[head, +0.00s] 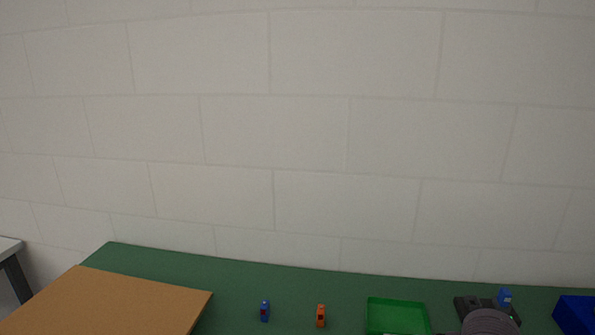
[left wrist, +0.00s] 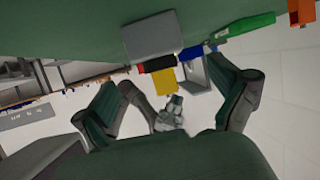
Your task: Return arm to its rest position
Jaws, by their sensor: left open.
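My left gripper (left wrist: 175,95) shows in the left wrist view with its two dark fingers spread wide apart. Nothing is between the fingers; the room behind shows through the gap. The view is tilted, with the green tabletop across the top. My left gripper is outside the head view. My right gripper is in neither view. A grey rounded part (head: 487,322) at the bottom right of the head view may belong to one of my arms; I cannot tell which.
The green table (head: 270,283) holds a brown board (head: 115,303), a small blue item (head: 265,311), an orange item (head: 321,316), a green tray (head: 397,301), a dark device (head: 466,306) and a blue bin (head: 574,314). A pale wall (head: 300,140) stands behind.

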